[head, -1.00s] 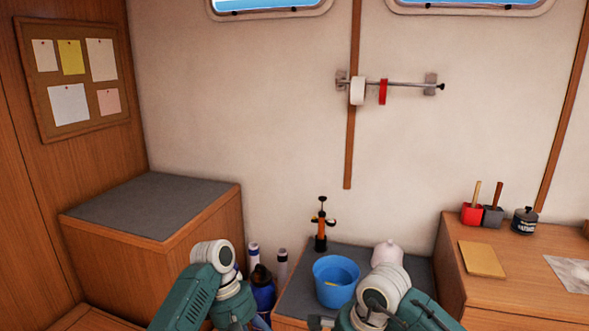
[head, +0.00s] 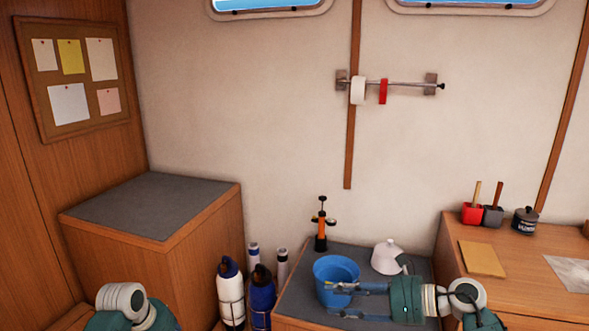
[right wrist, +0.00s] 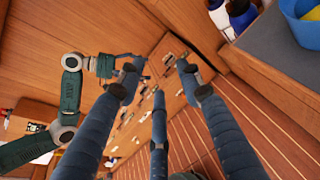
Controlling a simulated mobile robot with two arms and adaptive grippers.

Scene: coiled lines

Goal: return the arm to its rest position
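My right gripper (head: 340,299) reaches in from the right in the head view, low over the grey-topped locker in front of the blue bucket (head: 336,270). In the right wrist view its dark blue fingers (right wrist: 159,75) are spread apart with nothing between them. My left arm shows only as a white and teal joint at the bottom left of the head view, its gripper out of frame. In the right wrist view the left arm's end (right wrist: 118,64) shows at the left, partly behind a finger of my right gripper, so its finger state is unclear.
Behind the right gripper stand a white rounded item (head: 387,257) and an orange and black pump-like tool (head: 321,228). Bottles (head: 231,290) stand left of the locker. A wooden counter (head: 520,295) lies close on the right. A grey-topped box (head: 150,205) stands left.

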